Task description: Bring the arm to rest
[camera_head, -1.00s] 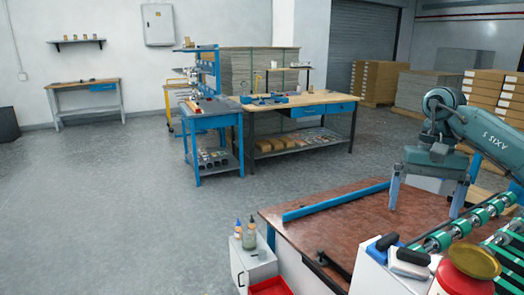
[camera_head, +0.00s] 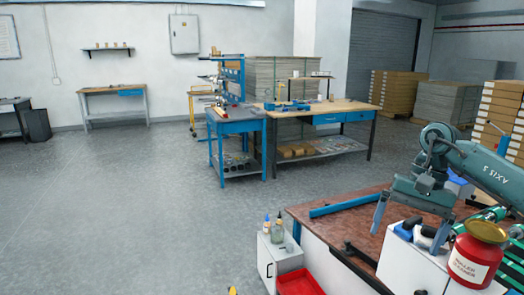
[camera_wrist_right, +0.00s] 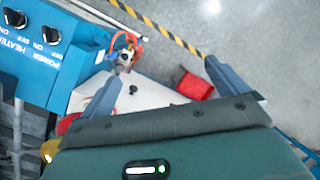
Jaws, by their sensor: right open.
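My right arm comes in from the right in the head view. Its gripper (camera_head: 408,230) points down with its two fingers wide apart and nothing between them. It hangs above the brown-topped bench (camera_head: 362,226), near the bench's front part. In the right wrist view the same gripper (camera_wrist_right: 162,72) shows both grey fingers spread, with a pale surface and floor beyond them. My left gripper is in neither view.
A small white cabinet with bottles (camera_head: 281,258) and a red tray (camera_head: 299,284) are at the front. A blue control box (camera_wrist_right: 45,55) shows in the wrist view. Floor at left is clear.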

